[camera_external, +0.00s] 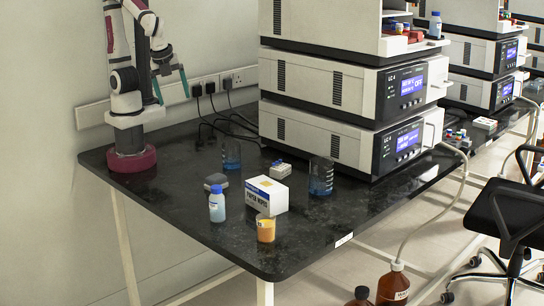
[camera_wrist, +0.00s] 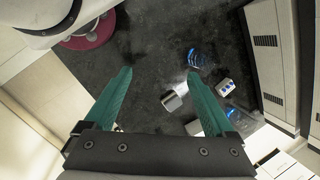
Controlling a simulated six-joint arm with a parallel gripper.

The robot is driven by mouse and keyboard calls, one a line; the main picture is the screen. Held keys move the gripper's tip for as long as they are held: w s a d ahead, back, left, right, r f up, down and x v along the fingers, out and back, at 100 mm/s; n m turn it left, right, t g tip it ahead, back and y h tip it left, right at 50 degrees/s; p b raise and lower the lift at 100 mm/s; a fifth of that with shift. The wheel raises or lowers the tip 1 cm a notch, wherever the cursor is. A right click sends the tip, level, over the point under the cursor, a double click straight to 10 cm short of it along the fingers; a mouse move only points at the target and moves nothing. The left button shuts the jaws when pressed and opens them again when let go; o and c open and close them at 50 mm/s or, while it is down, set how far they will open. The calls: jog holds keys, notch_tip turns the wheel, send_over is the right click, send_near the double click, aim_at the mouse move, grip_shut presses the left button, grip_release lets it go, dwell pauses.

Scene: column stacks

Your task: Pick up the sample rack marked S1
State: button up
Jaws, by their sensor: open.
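My gripper (camera_external: 171,84) is raised above the left part of the bench, well away from the rack. In the wrist view my gripper (camera_wrist: 158,74) has its two green fingers apart, with nothing between them.
Stacked instruments (camera_external: 333,126) stand behind. The bench's left part is clear.

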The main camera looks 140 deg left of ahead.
jog(key=w+a+f+m+g+y, duration=0.1)
jog(key=w+a+f+m+y, duration=0.2)
jog(key=w+a, duration=0.7)
jog(key=m+y, duration=0.6)
send_over(279, 167)
jog(key=d, duration=0.2)
jog(key=f, duration=1.2)
jog(key=shift+w+f, duration=0.15)
jog(key=shift+w, duration=0.05)
notch_tip(279, 167, down, 6)
jog(key=shift+a+f, duration=0.1)
jog(key=shift+f, duration=0.05)
jog(key=x, duration=0.2)
jog(key=shift+a+f, duration=0.15)
jog(key=shift+f, duration=0.3)
jog(key=shift+a+f, duration=0.15)
jog(key=shift+a, duration=0.05)
grip_shut()
